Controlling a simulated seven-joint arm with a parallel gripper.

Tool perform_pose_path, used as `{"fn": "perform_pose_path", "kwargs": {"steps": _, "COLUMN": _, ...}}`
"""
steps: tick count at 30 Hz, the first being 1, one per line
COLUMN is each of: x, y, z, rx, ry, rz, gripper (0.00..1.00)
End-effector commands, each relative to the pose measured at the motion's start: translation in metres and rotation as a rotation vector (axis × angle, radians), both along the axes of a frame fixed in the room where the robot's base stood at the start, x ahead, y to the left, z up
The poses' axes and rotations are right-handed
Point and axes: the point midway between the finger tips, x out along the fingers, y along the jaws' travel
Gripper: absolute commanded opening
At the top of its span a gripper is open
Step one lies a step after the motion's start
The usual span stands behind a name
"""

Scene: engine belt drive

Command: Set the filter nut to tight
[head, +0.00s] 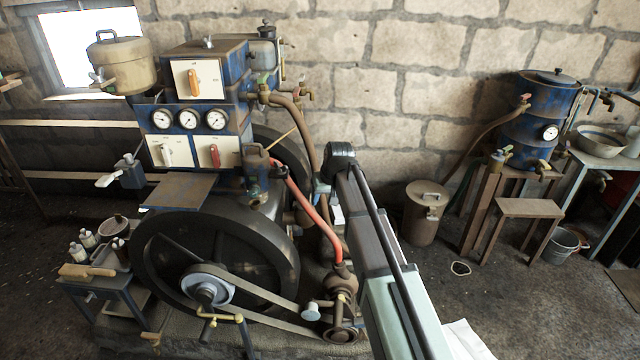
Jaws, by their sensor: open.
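The blue engine (205,140) with its dark flywheel (215,255) stands left of centre. A small dark canister (257,158), perhaps the filter, is on the engine's right side, at the top end of a red hose (307,200). I cannot make out which small part is the filter nut, or how it is set. My arm (385,260) rises from the bottom edge to a dark joint right of the engine. My gripper does not show; the arm seems to hide it.
A belt (265,312) runs from the flywheel hub to a small brass-coloured pump (343,290). Hot-looking brown pipes (300,125) stand behind. A low table (92,283) with bottles is at left. A stool (528,209) and a blue drum (541,120) stand right. Floor right of my arm is mostly clear.

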Motion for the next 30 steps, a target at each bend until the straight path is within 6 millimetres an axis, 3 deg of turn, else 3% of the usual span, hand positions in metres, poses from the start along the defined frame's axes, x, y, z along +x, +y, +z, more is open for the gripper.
{"fn": "perform_pose_path", "kwargs": {"steps": 18, "x": -0.043, "y": -0.031, "z": -0.087, "rx": -0.037, "ry": 0.069, "rz": -0.072, "gripper": 0.49}}
{"fn": "perform_pose_path", "kwargs": {"steps": 30, "x": -0.065, "y": -0.045, "z": -0.123, "rx": -0.057, "ry": 0.104, "rz": -0.094, "gripper": 0.49}}
